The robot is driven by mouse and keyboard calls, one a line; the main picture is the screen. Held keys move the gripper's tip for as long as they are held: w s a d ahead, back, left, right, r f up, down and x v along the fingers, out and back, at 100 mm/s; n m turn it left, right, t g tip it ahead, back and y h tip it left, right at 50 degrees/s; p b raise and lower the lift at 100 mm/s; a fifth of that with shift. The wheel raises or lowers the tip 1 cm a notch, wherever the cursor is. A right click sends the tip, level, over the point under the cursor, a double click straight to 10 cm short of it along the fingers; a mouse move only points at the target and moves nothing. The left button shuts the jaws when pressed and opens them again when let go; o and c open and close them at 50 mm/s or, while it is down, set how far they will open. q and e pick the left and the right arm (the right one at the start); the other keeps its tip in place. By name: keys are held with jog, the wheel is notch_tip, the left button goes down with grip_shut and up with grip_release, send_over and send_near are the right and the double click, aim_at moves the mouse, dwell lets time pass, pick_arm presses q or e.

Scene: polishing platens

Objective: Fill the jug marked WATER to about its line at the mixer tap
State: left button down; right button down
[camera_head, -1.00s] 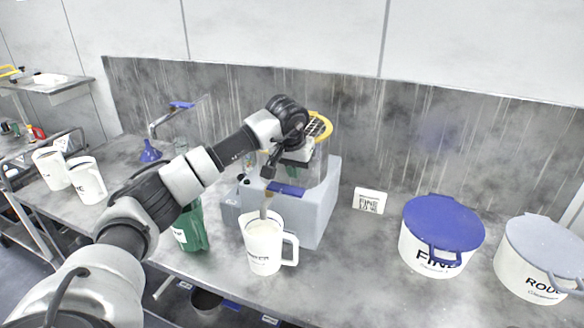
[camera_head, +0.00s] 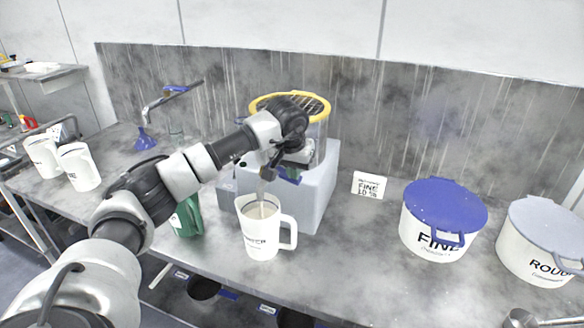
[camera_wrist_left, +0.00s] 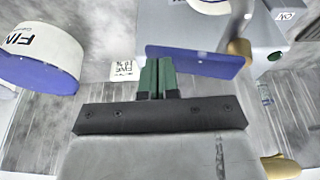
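The white jug (camera_head: 258,240), with partly readable WATER-like lettering, stands upright on the bench, handle to the right. A pale surface shows inside it. A thin metal spout (camera_head: 262,187) reaches down over its mouth; I cannot tell whether liquid runs. A blue lever or plate (camera_wrist_left: 195,62) is beside the brass-coloured spout end (camera_wrist_left: 238,48) in the left wrist view. My left gripper (camera_wrist_left: 157,65) has its green fingers together, empty, close to the blue plate; contact is unclear. In the head view this gripper (camera_head: 288,172) is above and right of the jug. My right gripper is not in view.
A grey box (camera_head: 318,200) with a yellow-ringed hopper (camera_head: 262,100) stands behind the jug. A green container (camera_head: 188,218) is at its left. FINE (camera_head: 425,235) and ROUGH (camera_head: 535,250) tubs stand right. Another tap (camera_head: 152,105) and two white jugs (camera_head: 80,170) are left.

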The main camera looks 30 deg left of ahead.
pick_arm(q)
jog(key=shift+d+f, duration=0.1)
jog(key=shift+f, duration=0.15)
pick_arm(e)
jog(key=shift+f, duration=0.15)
pick_arm(q)
jog(key=shift+p, duration=0.3)
jog(key=shift+r+p, duration=0.55)
jog(key=shift+r, duration=0.25)
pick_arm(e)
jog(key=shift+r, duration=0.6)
pick_arm(q)
jog(key=shift+r, duration=0.1)
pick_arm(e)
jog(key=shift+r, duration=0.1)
